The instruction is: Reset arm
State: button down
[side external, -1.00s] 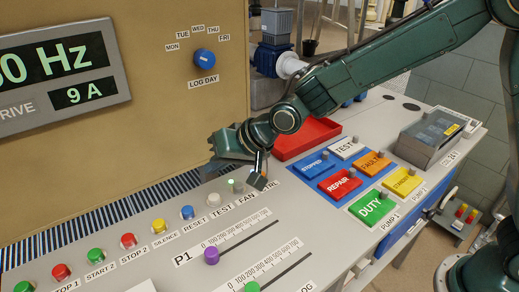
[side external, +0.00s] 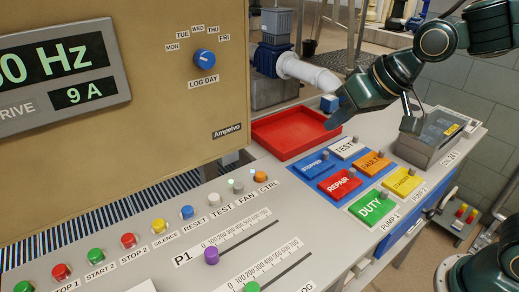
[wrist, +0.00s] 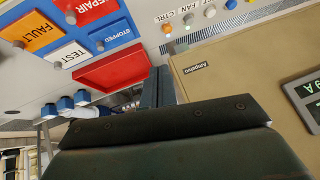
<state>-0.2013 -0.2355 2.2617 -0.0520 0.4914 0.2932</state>
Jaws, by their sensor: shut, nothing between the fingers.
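My gripper (side external: 338,118) is shut and empty. In the side external view it hangs above the right end of the red tray (side external: 290,136), near the blue and white pipe fitting behind the console. In the wrist view its dark fingers (wrist: 158,84) are close together, between the red tray (wrist: 113,72) and the tan cabinet (wrist: 225,65). My arm reaches in from the upper right, with its forearm above the grey box on the console.
A grey box (side external: 436,136) stands at the right. The tan cabinet with the blue LOG DAY dial (side external: 204,57) rises at the left.

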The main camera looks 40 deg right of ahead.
jog(key=s+d+h, duration=0.1)
jog(key=s+d, duration=0.3)
jog(key=s, duration=0.4)
jog(key=s+d+g+h, duration=0.1)
jog(key=s+d, duration=0.3)
jog(key=s, duration=0.4)
jog(key=shift+s+d+f+n, duration=0.15)
jog(key=shift+s+f+n, duration=0.1)
jog(key=shift+s+n, duration=0.05)
dwell(0.8)
